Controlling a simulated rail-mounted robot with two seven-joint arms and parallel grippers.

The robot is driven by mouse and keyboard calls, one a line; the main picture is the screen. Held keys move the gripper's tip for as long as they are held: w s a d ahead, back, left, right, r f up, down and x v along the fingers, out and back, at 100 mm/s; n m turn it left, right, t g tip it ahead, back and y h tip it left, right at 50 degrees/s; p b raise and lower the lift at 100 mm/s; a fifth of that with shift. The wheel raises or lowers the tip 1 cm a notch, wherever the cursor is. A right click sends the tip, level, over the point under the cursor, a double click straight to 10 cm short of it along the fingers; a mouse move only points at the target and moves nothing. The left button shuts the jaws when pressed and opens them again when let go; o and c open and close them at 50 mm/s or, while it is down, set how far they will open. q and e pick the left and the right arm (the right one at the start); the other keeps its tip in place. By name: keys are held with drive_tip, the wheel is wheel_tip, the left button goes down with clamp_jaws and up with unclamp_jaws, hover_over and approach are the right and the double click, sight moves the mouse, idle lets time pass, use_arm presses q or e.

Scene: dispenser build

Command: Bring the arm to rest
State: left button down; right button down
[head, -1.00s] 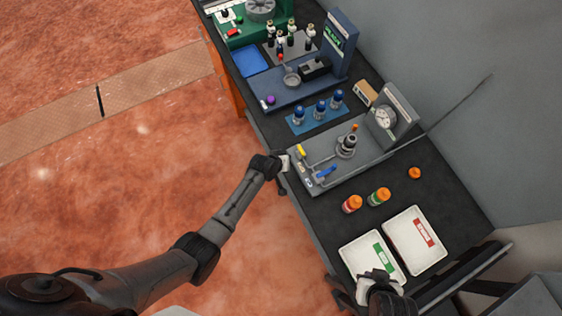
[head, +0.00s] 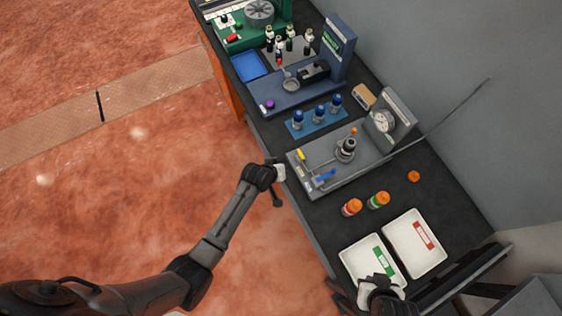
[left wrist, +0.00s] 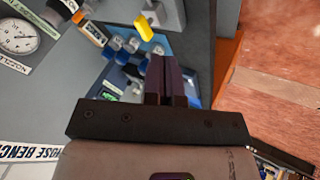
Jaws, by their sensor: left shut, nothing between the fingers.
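My left gripper (head: 280,174) is at the front edge of the dark bench, beside the grey gauge station, with nothing held. In the left wrist view its dark fingers (left wrist: 166,80) are together, with the bench stations behind them. The grey station (head: 318,159) has a yellow handle (head: 301,155), a blue handle (head: 325,175) and a round dial (head: 384,120). My right gripper (head: 379,286) is over the near edge of the white tray with the green label (head: 362,252); its fingers are too unclear to tell open from shut.
A white tray with a red label (head: 413,243), an orange-capped bottle (head: 351,207), another with a green label (head: 377,200) and an orange cap (head: 414,176) are on the bench. Blue-capped bottles (head: 319,113) stand on a blue mat.

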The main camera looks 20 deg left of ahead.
idle(0.3)
use_arm(q)
drive_tip(key=s+a+r+m+y, duration=0.1)
drive_tip(key=s+a+r+m, duration=0.25)
drive_tip(key=r, duration=0.55)
drive_tip(key=s+a+r+m+y, duration=0.1)
drive_tip(key=s+a+r+m, duration=0.2)
drive_tip(key=r, duration=0.6)
drive_tip(key=s+a+f+g, duration=0.1)
drive_tip(key=s, duration=0.9)
drive_tip(key=s+a+f+g+y+p, duration=0.1)
drive_tip(key=s+a+g, duration=0.1)
drive_tip(key=s, duration=0.8)
drive_tip(key=shift+a+f, duration=0.15)
drive_tip(key=shift+a, duration=0.1)
drive_tip(key=shift+n, duration=0.25)
